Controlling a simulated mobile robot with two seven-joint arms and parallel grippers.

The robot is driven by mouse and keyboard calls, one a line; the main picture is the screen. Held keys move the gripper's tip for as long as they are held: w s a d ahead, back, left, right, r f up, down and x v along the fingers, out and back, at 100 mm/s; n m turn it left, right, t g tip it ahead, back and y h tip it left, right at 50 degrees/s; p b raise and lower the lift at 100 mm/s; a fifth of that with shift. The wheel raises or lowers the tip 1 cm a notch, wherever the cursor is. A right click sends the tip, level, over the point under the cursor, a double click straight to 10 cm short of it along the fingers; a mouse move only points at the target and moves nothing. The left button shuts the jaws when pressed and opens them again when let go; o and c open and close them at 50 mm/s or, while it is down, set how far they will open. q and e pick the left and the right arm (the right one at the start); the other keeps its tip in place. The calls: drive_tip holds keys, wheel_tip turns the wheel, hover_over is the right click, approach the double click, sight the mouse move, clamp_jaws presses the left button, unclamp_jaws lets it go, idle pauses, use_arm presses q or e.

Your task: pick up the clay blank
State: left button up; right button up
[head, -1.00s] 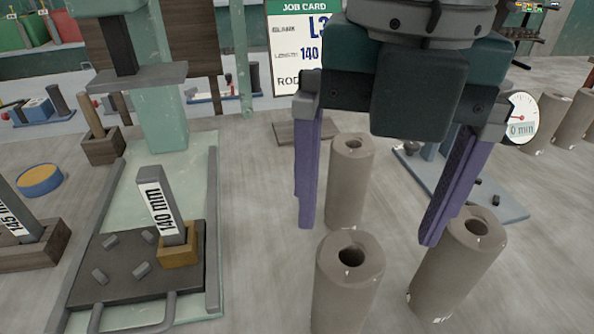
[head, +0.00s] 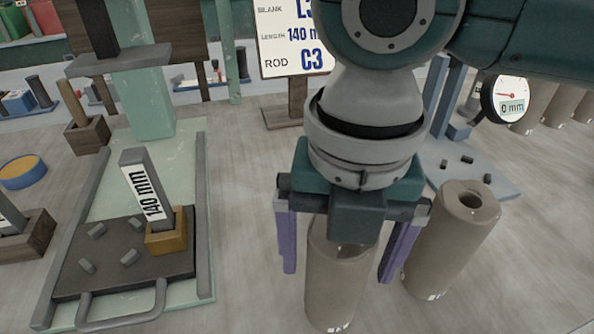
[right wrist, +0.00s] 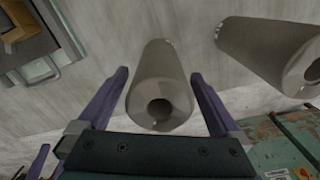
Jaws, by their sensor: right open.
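A grey-brown hollow clay blank (head: 338,285) stands on the table in the head view, its top partly hidden by my right gripper (head: 337,272). The right gripper is open, with one purple finger on each side of this blank. The right wrist view shows the same blank (right wrist: 160,85) between the open fingers, with a gap on both sides. A second clay blank (head: 447,240) stands just to the right; it also shows in the right wrist view (right wrist: 262,48). Purple finger-like parts, probably of my left gripper (right wrist: 40,160), show at the wrist view's lower left corner.
A green stand (head: 204,240) at left holds a dark tray with several small clay pieces and a 140 mm block in a brass holder (head: 168,236). A job card (head: 293,40) stands behind. A dial gauge (head: 508,98) and more cylinders (head: 552,100) are at back right.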

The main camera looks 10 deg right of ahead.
clamp_jaws()
idle(0.7)
